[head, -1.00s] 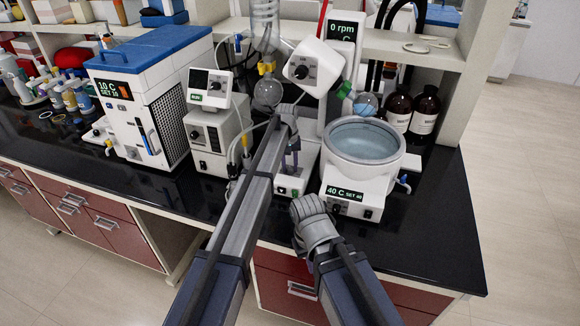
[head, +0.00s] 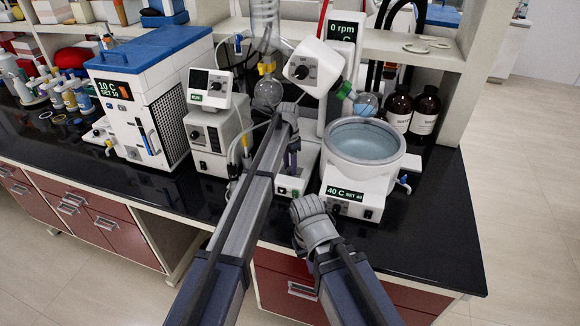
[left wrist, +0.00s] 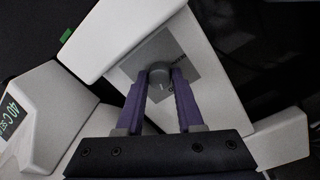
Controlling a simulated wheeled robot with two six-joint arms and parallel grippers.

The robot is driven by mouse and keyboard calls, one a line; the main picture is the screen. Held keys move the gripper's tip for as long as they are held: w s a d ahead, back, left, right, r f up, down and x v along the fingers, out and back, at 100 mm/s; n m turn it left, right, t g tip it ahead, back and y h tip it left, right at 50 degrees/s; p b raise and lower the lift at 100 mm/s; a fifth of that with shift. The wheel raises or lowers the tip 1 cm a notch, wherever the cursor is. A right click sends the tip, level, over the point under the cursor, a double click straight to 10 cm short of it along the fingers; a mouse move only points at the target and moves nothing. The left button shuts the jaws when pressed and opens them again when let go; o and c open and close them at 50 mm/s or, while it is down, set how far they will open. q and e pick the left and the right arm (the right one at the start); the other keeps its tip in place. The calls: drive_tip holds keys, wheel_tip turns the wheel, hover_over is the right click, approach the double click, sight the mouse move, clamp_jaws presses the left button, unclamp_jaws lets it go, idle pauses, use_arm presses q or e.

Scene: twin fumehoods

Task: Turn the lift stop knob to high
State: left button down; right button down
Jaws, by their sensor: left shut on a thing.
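The lift stop knob (left wrist: 160,78) is a small dark grey round knob on a grey label plate on a white housing, in the left wrist view. A pale pointer line shows on its face; the print beside it is too small to read. My left gripper (left wrist: 160,76) is shut on the knob, one purple finger on each side. In the head view my left gripper (head: 291,158) is low at the front of the rotary evaporator's stand, and the knob is hidden there. My right wrist shows in front of the bath, with its fingers hidden.
The heating bath (head: 362,150) with its 40 C display stands just right of my left gripper. A white pump unit (head: 213,138) is on the left. The black bench (head: 425,235) is clear at the front right.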

use_arm(q)
drive_tip(key=m, duration=1.3)
drive_tip(key=shift+d+y, duration=0.1)
drive_tip(key=shift+y, duration=0.2)
drive_tip(key=shift+m, duration=0.4)
drive_tip(key=c, duration=0.5)
unclamp_jaws()
drive_tip(key=shift+c, duration=0.2)
